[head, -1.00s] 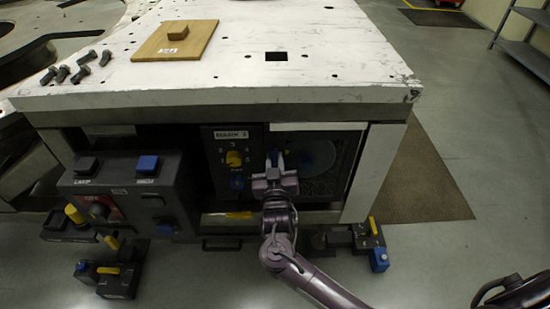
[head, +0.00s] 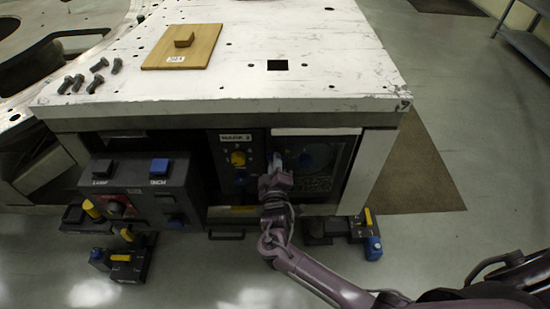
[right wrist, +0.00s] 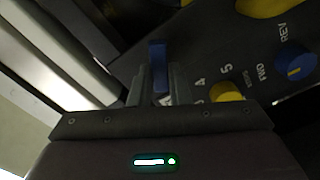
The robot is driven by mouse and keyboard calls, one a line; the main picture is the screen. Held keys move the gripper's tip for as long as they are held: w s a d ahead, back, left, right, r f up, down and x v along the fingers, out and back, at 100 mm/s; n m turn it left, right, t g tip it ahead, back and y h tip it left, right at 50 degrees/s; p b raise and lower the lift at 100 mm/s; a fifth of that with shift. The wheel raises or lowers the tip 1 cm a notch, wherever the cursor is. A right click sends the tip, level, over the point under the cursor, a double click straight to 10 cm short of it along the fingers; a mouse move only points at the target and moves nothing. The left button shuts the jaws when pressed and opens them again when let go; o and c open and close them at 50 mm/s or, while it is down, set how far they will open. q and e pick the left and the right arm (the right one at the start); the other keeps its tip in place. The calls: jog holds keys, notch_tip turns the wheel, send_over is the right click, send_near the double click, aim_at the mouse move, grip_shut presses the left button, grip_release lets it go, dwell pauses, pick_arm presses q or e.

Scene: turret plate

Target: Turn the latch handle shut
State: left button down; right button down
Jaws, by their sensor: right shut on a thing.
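The latch handle shows as a narrow blue bar (right wrist: 158,55) in the right wrist view, between the fingers of my right gripper. My right gripper (head: 275,163) is shut on it at the front of the dark cabinet under the white table. In the head view the gripper covers most of the handle, so its angle is hard to tell there. Left of the gripper is a dark panel with a yellow knob (head: 238,158). Right of it is a dark window (head: 330,165) with a dim blue round shape. My left gripper is not in view.
The white table top (head: 230,85) overhangs the panel. A control box (head: 140,180) with black and blue buttons stands at left. Small boxes with yellow levers sit low at left (head: 125,258) and right (head: 362,228). A wooden plate (head: 190,55) and several bolts lie on top.

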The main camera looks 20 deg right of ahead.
jog(key=shift+a+f+n+p, duration=0.1)
jog(key=shift+n+p, duration=1.2)
jog(key=shift+n, duration=1.6)
jog(key=c, duration=1.4)
grip_release()
jog(key=shift+o, duration=0.2)
jog(key=v, duration=0.7)
jog(key=shift+s, duration=0.35)
